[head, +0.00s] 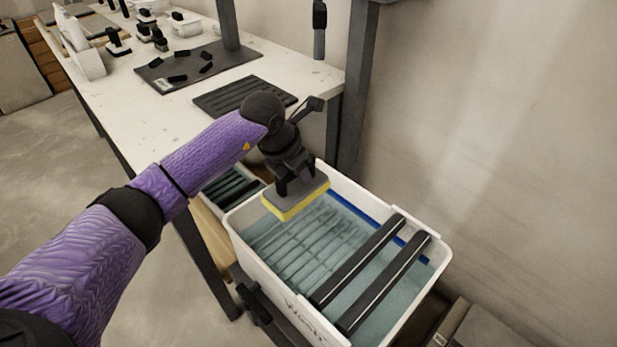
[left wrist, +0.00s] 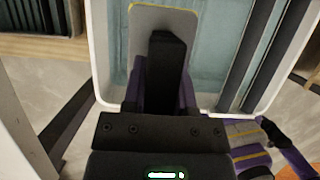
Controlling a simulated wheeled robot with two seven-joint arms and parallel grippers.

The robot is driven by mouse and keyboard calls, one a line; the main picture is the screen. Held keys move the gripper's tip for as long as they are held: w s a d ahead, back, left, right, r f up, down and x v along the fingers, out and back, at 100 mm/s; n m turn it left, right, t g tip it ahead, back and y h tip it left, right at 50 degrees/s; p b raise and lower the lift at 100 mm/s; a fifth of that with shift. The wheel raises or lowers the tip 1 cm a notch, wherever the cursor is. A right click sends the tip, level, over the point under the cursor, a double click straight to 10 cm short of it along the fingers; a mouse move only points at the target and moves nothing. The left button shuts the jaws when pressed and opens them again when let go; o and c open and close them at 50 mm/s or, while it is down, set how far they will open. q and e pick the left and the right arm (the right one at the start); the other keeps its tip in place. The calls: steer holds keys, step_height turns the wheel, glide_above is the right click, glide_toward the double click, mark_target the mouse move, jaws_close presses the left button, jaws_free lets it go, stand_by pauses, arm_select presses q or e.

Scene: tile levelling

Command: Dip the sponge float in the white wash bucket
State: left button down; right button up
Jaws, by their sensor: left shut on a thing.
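The sponge float has a grey top plate and a yellow sponge underside (head: 296,202). My left gripper (head: 295,180) is shut on the float from above, and its fingers cover the handle. The float is over the far left part of the white wash bucket (head: 264,273), with the sponge facing down. Whether the sponge touches the water cannot be told. Bluish water and a ribbed grid show inside the bucket. In the left wrist view the grey plate (left wrist: 178,18) lies beyond the fingers, within the bucket's white rim (left wrist: 97,60). My right gripper is not in view.
Two dark bars (head: 357,262) lie across the bucket's right part. A worktable (head: 290,72) with a black mat (head: 200,66), a ribbed dark tray (head: 243,96) and several small tools stands behind. A dark post and the wall bound the right side.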

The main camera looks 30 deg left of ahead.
arm_select(q)
step_height(320, 180, down, 20)
steer(key=b, duration=1.2)
steer(key=shift+s+r, duration=0.1)
steer(key=shift+r, duration=0.1)
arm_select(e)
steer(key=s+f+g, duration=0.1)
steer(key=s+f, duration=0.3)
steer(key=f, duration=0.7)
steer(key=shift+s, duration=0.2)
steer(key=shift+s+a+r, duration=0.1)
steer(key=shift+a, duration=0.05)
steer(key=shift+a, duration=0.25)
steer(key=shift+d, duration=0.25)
arm_select(q)
steer(key=shift+r, duration=0.3)
step_height(320, 180, up, 19)
steer(key=p, duration=1.4)
steer(key=shift+r+p, duration=0.15)
steer(key=shift+p, duration=0.25)
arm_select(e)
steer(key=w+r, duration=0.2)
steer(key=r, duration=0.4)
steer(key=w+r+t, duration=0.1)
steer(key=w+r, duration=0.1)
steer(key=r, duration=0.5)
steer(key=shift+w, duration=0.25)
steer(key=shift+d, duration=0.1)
